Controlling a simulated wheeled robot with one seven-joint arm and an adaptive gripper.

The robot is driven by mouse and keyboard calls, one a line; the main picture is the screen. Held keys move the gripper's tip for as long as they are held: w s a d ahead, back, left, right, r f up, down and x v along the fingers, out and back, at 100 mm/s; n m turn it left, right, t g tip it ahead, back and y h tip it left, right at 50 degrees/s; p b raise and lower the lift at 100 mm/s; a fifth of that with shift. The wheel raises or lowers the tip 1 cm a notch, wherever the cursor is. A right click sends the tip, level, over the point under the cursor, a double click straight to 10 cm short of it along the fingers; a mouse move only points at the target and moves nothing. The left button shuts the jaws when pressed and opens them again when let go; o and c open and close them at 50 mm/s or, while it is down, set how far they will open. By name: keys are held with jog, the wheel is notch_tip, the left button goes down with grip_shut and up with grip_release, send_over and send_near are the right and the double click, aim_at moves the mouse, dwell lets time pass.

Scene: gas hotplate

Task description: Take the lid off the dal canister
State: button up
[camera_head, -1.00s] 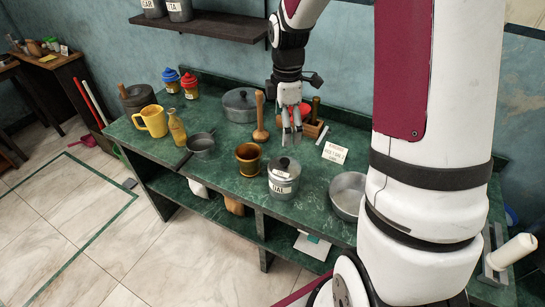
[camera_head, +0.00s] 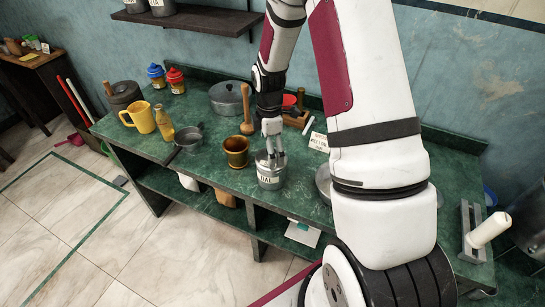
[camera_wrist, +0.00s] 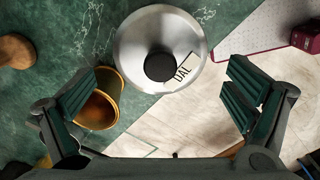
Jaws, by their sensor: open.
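The dal canister (camera_head: 270,178) is a grey metal pot with a white DAL label, standing upright near the front edge of the green counter. Its lid (camera_wrist: 137,48) is on it, a round silver disc with a black knob (camera_wrist: 160,67) in the middle, seen from above in the wrist view. My gripper (camera_head: 272,152) points down just above the lid in the head view. In the wrist view my gripper (camera_wrist: 163,103) is open, its fingers wide apart with nothing between them touching; the knob lies beyond the fingertips.
A brass mortar (camera_head: 236,153) stands just left of the canister, also close in the wrist view (camera_wrist: 99,110). A wooden pestle (camera_head: 246,112) stands behind. A metal bowl (camera_head: 323,184) is at right, partly hidden by my arm. The counter's front edge is close.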

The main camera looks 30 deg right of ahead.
jog(key=shift+f, duration=1.05)
jog(key=c, duration=1.7)
jog(key=shift+c, duration=0.2)
